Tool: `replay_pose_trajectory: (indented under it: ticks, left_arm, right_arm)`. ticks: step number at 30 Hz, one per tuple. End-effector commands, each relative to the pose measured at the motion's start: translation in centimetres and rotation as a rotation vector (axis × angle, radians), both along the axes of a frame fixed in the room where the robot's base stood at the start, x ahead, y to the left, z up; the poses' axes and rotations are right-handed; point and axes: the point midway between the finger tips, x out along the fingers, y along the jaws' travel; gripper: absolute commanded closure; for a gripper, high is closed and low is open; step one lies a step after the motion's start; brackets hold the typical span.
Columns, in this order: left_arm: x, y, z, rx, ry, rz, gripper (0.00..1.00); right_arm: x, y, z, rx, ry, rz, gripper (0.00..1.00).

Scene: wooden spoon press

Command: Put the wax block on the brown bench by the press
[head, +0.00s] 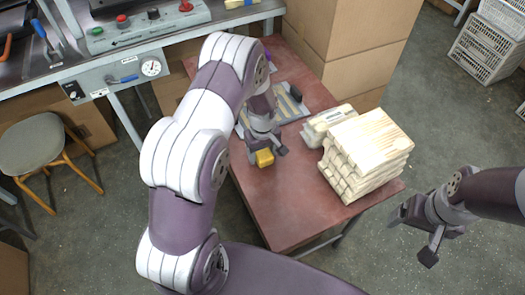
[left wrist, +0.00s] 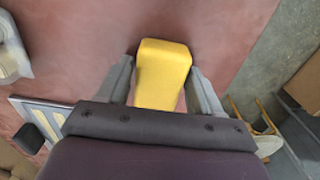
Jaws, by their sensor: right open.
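The yellow wax block (head: 264,157) is at the left front part of the brown bench (head: 290,200). In the left wrist view the wax block (left wrist: 162,70) sits between the two fingers of my left gripper (left wrist: 162,75), its end reaching past the fingertips. My left gripper (head: 266,148) points down at the bench, its fingers shut on the block's sides. I cannot tell whether the block touches the bench top. My right gripper (head: 415,230) is open and empty, off the bench's right side above the floor.
Stacked wooden pieces (head: 368,150) stand on the bench's right. A flat tray (head: 290,105) lies behind my left gripper. Cardboard boxes (head: 345,45) stand behind. A grey worktable with a gauge (head: 151,67) and a stool (head: 37,145) are at left. The bench's front is clear.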

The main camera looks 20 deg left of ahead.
Motion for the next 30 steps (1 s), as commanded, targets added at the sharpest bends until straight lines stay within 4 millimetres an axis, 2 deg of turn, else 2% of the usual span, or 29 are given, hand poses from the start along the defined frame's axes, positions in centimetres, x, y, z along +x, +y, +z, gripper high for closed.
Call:
replay_pose_trajectory:
  ticks: [9,12,14,21,24,28,30]
  left_arm:
    - [0.0,0.0,0.1,0.000,0.000,0.000,0.17]
    - [0.1,0.0,0.9,0.000,-0.001,0.000,0.17]
    - [0.1,0.0,2.1,0.000,-0.004,0.000,0.17]
    - [0.1,0.0,8.5,0.000,-0.004,0.000,0.17]
    - [0.0,0.0,10.5,0.000,-0.003,0.000,0.17]
    - [-0.2,-0.1,12.1,0.000,-0.001,-0.008,0.17]
    - [-1.1,-0.5,13.3,0.001,-0.010,-0.072,0.17]
  right_arm:
    - [0.0,0.0,0.1,0.000,0.000,0.000,0.13]
    - [0.0,0.0,0.2,0.000,0.000,0.000,0.13]
    - [0.0,0.0,0.2,0.000,0.000,0.000,0.13]
    - [0.0,0.0,0.2,0.000,0.000,0.000,0.13]
    - [0.0,0.0,0.1,0.000,0.000,0.000,0.13]
    - [0.0,0.0,0.2,0.000,0.000,0.000,0.13]
    - [0.0,0.0,0.2,0.000,0.000,0.000,0.13]
